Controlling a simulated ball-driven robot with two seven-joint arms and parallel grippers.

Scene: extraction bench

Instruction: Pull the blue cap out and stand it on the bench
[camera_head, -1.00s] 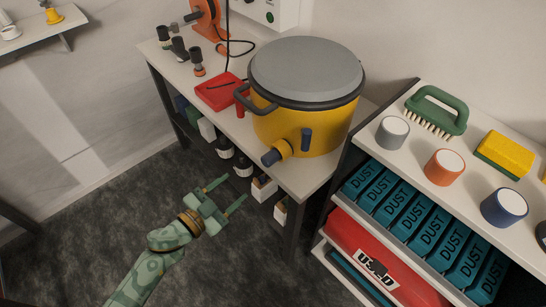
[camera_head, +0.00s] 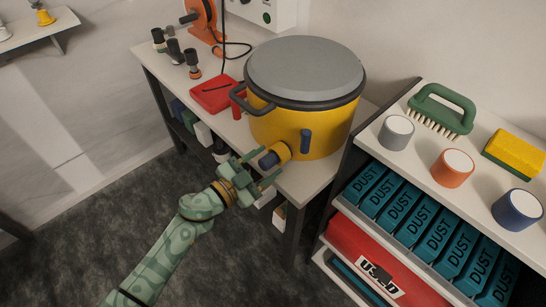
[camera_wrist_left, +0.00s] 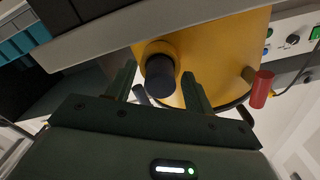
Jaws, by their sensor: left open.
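The yellow pot (camera_head: 300,125) with a grey lid stands on the bench (camera_head: 318,178). In the left wrist view the dark cap (camera_wrist_left: 160,76) lies between the open fingertips (camera_wrist_left: 159,78), with gaps on both sides. The cap is partly hidden by a finger in the head view. My right gripper does not show.
A red tray (camera_head: 216,95) and several dark fittings (camera_head: 174,48) are on the bench's left. A shelf at the right holds a green brush (camera_head: 440,108), a yellow sponge (camera_head: 514,152), and grey, orange and blue round pieces (camera_head: 517,208). Bench top left of the pot is partly clear.

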